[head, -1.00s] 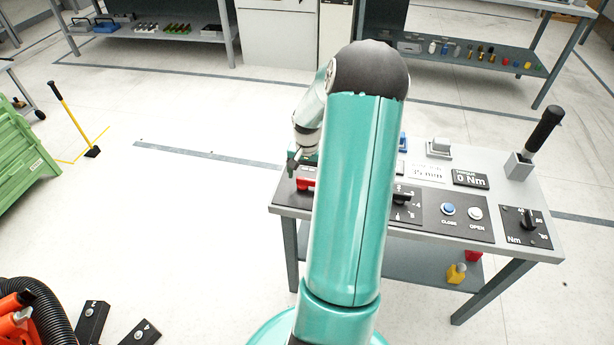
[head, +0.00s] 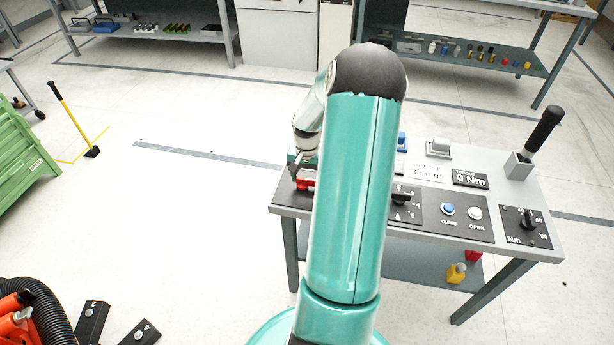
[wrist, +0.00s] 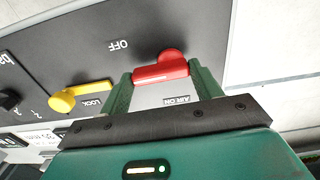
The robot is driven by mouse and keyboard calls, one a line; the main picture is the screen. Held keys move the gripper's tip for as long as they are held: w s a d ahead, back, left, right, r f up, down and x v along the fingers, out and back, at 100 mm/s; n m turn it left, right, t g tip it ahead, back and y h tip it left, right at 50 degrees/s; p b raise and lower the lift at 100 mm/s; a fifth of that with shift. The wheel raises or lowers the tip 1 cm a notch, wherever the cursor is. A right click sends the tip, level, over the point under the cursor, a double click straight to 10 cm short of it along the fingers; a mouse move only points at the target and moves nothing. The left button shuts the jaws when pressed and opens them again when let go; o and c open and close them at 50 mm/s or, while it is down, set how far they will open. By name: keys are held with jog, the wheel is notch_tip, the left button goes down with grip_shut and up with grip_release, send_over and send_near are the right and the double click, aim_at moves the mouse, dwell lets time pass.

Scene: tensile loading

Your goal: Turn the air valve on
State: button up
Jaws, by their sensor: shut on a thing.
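The red valve lever (wrist: 160,74) is on the dark panel (wrist: 70,45) in the wrist view. It lies between the two green fingers of my gripper (wrist: 161,70), which are shut on it from both sides. The word OFF is printed above the lever's left end, and AIR ON is printed below the lever, nearer my gripper's body. In the head view the red lever (head: 306,184) shows at the left end of the bench, beneath my gripper, and my arm hides part of that area.
A yellow lever (wrist: 75,97) marked LOCK sits left of the red one. The bench (head: 480,255) also carries a black knob (head: 401,197), a blue button (head: 448,209), a white button (head: 475,213), a torque knob (head: 528,220) and an upright black handle (head: 544,128).

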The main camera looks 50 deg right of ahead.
jog(key=n, duration=0.5)
jog(key=shift+w+d, duration=0.2)
jog(key=shift+d, duration=0.1)
jog(key=n, duration=0.4)
jog(key=shift+w+d+n, duration=0.15)
jog(key=shift+w+n, duration=0.15)
jog(key=n, duration=0.4)
jog(key=shift+w, duration=0.3)
jog(key=shift+w+n, duration=0.2)
jog(key=shift+n, duration=1.8)
jog(key=o, duration=1)
